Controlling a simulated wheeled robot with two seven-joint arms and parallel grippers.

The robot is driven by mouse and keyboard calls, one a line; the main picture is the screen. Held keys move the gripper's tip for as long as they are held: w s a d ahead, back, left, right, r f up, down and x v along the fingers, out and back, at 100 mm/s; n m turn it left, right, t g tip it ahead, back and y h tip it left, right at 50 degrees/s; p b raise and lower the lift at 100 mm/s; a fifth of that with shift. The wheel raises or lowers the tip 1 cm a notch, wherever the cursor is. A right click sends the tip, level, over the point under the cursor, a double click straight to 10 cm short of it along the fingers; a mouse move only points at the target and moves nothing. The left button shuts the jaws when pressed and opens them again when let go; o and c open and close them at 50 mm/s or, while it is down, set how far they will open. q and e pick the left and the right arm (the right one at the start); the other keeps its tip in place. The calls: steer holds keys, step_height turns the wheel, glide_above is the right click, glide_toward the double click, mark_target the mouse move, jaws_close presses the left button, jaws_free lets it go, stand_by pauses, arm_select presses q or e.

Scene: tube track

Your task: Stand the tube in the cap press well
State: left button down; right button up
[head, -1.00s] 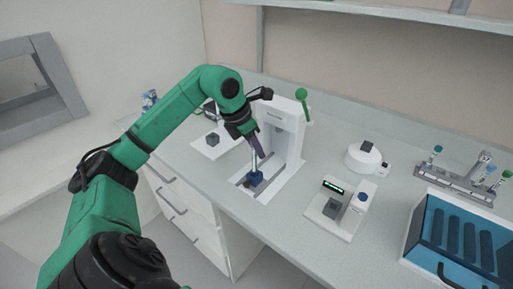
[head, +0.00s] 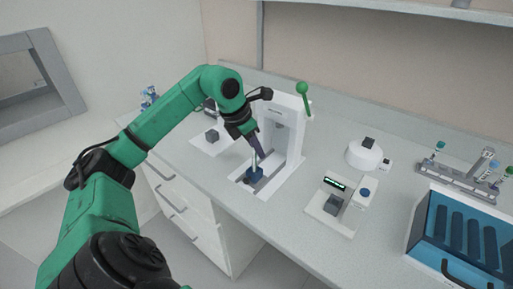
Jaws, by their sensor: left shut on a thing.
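The cap press (head: 294,128) is a white stand with a green-knobbed lever, on the counter in the middle of the head view. Its blue well (head: 253,175) sits low on the press's base. My left gripper (head: 257,148) points down over the well and is shut on the tube (head: 254,161), a thin, pale, upright piece. The tube's lower end is at the well; I cannot tell how deep it sits. The gripper hides the tube's top. My right gripper is out of view.
A small device with a green display (head: 335,184) stands right of the press, with a round white device (head: 366,155) behind it. A grey tube rack (head: 459,180) and a blue-fronted box (head: 463,240) are at the right. Bare counter (head: 290,215) lies in front.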

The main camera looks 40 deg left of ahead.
arm_select(q)
steer(key=shift+f, duration=0.1)
steer(key=shift+f+b, duration=0.55)
steer(key=shift+b, duration=0.1)
steer(key=c, duration=0.7)
jaws_free()
steer(key=shift+s+a+r, duration=0.1)
steer(key=shift+r, duration=0.25)
steer(key=p+v, duration=0.2)
steer(key=v, duration=1.1)
steer(key=shift+s+r, duration=0.2)
steer(key=shift+r, duration=0.2)
